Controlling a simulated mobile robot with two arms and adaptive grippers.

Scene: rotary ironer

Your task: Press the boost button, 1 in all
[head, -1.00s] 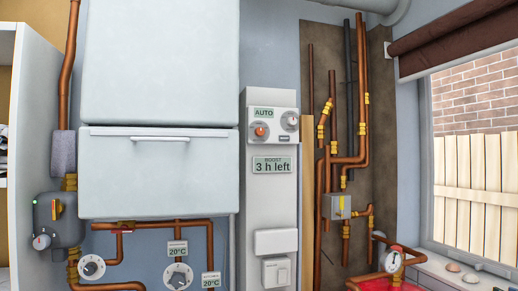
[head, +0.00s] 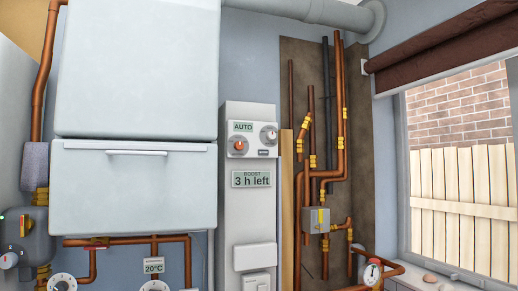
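A tall white control column (head: 235,218) stands on the wall right of the big white cabinet. Its upper panel has an "AUTO" display (head: 243,127), an orange-centred knob (head: 239,145), a grey knob (head: 268,136) and a small dark rectangular button (head: 267,153), whose label I cannot read. Lower on the column are a blank white cover (head: 254,256) and, at the picture's bottom edge, a partly cut-off switch plate (head: 256,282). Neither of my grippers is in view.
A white cabinet (head: 135,190) fills the left. Copper pipes (head: 341,110) with brass fittings and a grey valve box (head: 315,220) are right of the column. A pressure gauge (head: 372,273) is low right. A window with a brown blind (head: 440,52) is far right.

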